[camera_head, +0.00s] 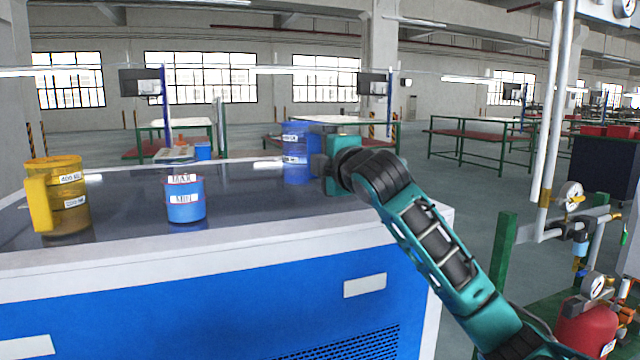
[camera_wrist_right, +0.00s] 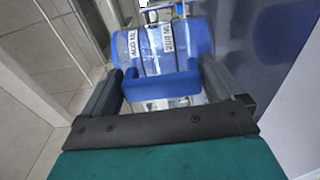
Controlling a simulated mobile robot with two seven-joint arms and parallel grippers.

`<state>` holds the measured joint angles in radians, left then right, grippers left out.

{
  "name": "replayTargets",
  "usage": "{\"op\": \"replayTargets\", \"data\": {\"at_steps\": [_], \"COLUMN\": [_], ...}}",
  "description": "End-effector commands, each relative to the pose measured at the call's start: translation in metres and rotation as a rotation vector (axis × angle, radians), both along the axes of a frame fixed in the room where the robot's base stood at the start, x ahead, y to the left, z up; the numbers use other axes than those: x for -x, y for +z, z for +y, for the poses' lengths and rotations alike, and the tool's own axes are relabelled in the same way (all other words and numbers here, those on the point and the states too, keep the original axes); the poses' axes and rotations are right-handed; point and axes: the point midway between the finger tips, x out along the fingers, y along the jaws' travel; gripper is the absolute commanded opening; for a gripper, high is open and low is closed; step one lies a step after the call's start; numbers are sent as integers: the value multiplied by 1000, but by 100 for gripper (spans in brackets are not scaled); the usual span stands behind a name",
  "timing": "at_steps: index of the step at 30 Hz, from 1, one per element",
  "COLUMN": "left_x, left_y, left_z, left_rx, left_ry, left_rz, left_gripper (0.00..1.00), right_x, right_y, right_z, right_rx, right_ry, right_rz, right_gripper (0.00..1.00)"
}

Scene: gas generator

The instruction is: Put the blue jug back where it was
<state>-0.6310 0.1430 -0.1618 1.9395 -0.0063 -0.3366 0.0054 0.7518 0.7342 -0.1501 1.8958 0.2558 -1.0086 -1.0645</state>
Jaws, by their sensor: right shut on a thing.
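The blue jug (camera_head: 297,150) is upright at the back right of the blue cabinet's dark top (camera_head: 250,212). I cannot tell whether its base touches the top. My right gripper (camera_head: 319,165) comes from the right and is shut on the jug's handle. In the right wrist view, the blue jug (camera_wrist_right: 165,42) with two white labels lies beyond the fingers, its handle between the fingers of my right gripper (camera_wrist_right: 160,88). The gripper and arm hide part of the jug's right side. My left gripper is not in view.
A yellow jug (camera_head: 67,190) stands at the left of the top, and a smaller blue cup (camera_head: 185,199) with white labels stands left of centre. The top is clear between the cup and the blue jug. Pipes and gauges (camera_head: 571,196) stand at the right.

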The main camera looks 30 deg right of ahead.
Motion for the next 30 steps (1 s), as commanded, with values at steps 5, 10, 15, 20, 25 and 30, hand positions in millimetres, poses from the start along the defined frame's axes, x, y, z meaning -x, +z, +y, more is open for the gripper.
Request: {"op": "replayTargets", "data": {"at_steps": [5, 10, 15, 20, 25, 30], "left_x": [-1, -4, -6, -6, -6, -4], "left_y": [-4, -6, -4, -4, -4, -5], "left_z": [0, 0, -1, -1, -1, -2], "left_rx": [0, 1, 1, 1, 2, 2], "left_ry": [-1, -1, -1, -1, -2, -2], "left_rz": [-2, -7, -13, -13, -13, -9], "left_gripper": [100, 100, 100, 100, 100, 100], "right_x": [0, 0, 1, 1, 0, 0], "right_y": [-20, -39, -39, -40, -43, -43], "right_z": [0, 0, 0, 0, 0, 0], "right_rx": [-1, -1, 1, 2, 1, 0], "right_ry": [1, 1, 0, 0, 0, 0], "right_rz": [-1, -2, -5, -4, -2, -1], "right_gripper": [34, 34, 34, 34, 100, 100]}}
